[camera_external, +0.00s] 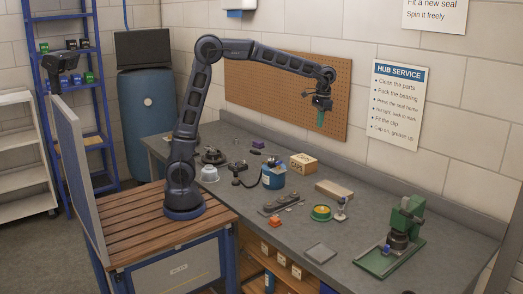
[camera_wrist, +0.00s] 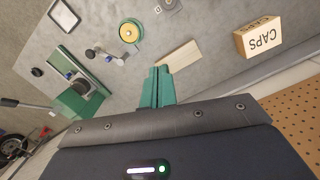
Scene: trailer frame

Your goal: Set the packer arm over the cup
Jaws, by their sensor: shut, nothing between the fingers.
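A round green-rimmed cup with a yellow middle (camera_external: 321,212) sits on the bench; it also shows at the top of the wrist view (camera_wrist: 130,32). Close beside it stands a small grey metal piece with a crank-like arm (camera_external: 341,208), which looks like the packer arm. In the wrist view this arm (camera_wrist: 108,55) lies beside the cup, its dark blue knob end pointing away from the cup. My gripper (camera_external: 320,125) hangs high above the back of the bench, away from both. Its green fingers (camera_wrist: 161,85) are shut and empty.
A green press (camera_external: 405,222) stands at the right end of the bench. A CAPS box (camera_external: 303,163), a pale block (camera_external: 334,189), a blue pot (camera_external: 273,177) and a grey plate (camera_external: 320,253) lie around. A pegboard (camera_external: 270,92) is on the wall behind my arm.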

